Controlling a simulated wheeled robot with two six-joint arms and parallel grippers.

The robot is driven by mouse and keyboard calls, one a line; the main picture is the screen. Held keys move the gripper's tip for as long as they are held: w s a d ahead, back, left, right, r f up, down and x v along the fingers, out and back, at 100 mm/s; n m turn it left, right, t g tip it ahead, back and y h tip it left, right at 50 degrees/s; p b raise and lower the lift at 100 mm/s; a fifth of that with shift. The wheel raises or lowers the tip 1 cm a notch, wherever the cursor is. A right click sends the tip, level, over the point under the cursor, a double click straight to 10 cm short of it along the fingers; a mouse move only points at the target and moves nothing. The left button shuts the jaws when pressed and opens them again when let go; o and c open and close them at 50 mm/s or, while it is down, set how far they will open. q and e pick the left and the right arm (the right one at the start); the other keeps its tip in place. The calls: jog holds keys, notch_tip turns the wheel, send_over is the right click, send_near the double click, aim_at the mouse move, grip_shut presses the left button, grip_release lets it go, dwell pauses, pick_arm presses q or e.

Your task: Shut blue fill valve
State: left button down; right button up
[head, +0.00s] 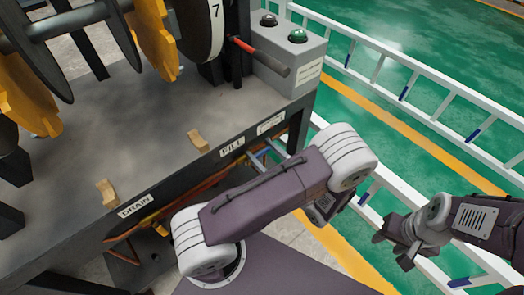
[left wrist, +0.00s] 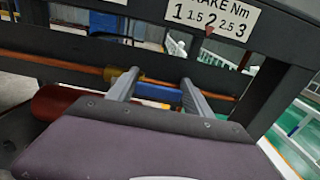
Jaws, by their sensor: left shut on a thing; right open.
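The blue fill valve handle (left wrist: 158,92) lies roughly along the copper pipe (left wrist: 60,62) under the bench edge, beside a brass valve body (left wrist: 127,75). My left gripper (left wrist: 161,78) has a grey finger on each side of the blue handle and is shut on it. In the head view the left gripper (head: 264,158) is below the bench edge, just right of the FILL label (head: 232,147), mostly hidden by my arm. My right gripper (head: 400,240) is open and empty, out to the right, away from the bench.
The dark bench (head: 130,140) carries orange and black discs and wooden blocks. A DRAIN label (head: 136,206) is on its front edge. A grey button box (head: 290,55) and a red-handled lever (head: 262,57) are at its right end. White ladder-like rails (head: 420,105) lie over the green floor at right.

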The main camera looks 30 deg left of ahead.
aim_at(253, 151)
pick_arm(q)
jog(key=shift+f+m+p, duration=0.2)
jog(key=shift+m+p, duration=0.4)
jog(key=shift+p, duration=0.2)
jog(key=shift+f+m+p, duration=0.3)
jog(key=shift+m+p, duration=0.5)
jog(key=shift+f+m+p, duration=0.45)
jog(key=shift+m+p, duration=0.2)
jog(key=shift+m, duration=0.25)
jog(key=m, duration=0.1)
jog(key=f+m+p, duration=0.1)
jog(key=shift+s+a+f+m, duration=0.1)
jog(key=shift+s+f+m, duration=0.05)
jog(key=shift+s+m, duration=0.2)
jog(key=shift+s+a+f+m+p, duration=0.25)
jog(key=shift+s+f+m+p, duration=0.25)
jog(key=shift+m, duration=1.25)
jog(key=shift+s+a+f+m+p, duration=0.25)
jog(key=shift+s+f+m+p, duration=0.3)
jog(key=shift+m, duration=1.2)
jog(key=shift+s+a+f+m+p, duration=0.3)
jog(key=shift+s+f+m, duration=0.25)
jog(key=shift+m, duration=1.2)
jog(key=shift+s, duration=0.15)
